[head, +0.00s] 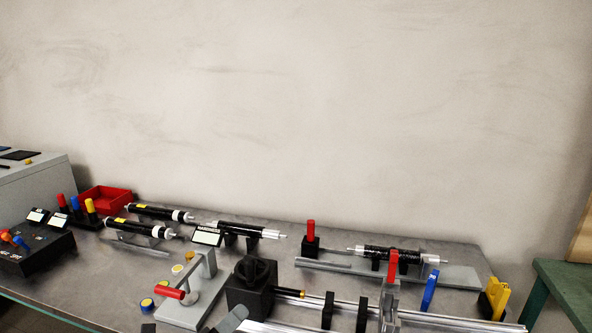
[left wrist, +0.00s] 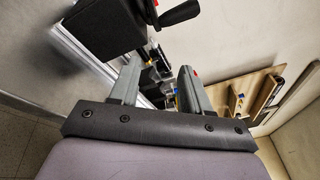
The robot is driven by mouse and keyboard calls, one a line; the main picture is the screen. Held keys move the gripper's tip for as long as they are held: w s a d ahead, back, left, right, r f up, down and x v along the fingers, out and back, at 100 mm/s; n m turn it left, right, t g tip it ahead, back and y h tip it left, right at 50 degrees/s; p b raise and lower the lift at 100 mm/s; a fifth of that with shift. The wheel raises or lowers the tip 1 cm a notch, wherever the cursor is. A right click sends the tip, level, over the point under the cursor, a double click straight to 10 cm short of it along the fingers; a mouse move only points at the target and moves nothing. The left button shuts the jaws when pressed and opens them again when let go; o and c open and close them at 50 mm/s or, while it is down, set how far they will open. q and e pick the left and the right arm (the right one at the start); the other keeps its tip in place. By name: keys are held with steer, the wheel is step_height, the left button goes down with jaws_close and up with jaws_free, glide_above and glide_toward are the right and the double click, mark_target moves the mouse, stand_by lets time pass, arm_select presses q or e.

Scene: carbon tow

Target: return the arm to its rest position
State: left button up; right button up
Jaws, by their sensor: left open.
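My left gripper (head: 229,319) shows only as a grey piece at the bottom edge of the head view, just left of and in front of a black block with a knob (head: 250,295). In the left wrist view my left gripper (left wrist: 157,74) has its two grey fingers spread apart with nothing held between them. The black block also shows there at the upper left (left wrist: 103,28), beyond the fingers and apart from them. Most of my left arm is out of the head view. My right gripper is in neither view.
A grey fixture with a red handle (head: 187,311) stands left of the block. Metal rails (head: 345,306) run to the right. Black rollers (head: 150,212), a red bin (head: 105,198) and a control box (head: 35,255) lie farther back and left. A green table (head: 565,285) stands at right.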

arm_select(q)
steer(key=s+a+f+n+g+y, duration=0.2)
steer(key=s+f+n, duration=0.7)
steer(key=n, duration=0.5)
steer(key=s+a+f+n+g+y, duration=0.3)
steer(key=s+f+n, duration=0.6)
steer(key=s+n, duration=0.5)
steer(key=shift+a+f+n+y, duration=0.15)
steer(key=shift+a+n+y, duration=0.15)
steer(key=shift+a+y, duration=0.7)
steer(key=shift+a, duration=0.2)
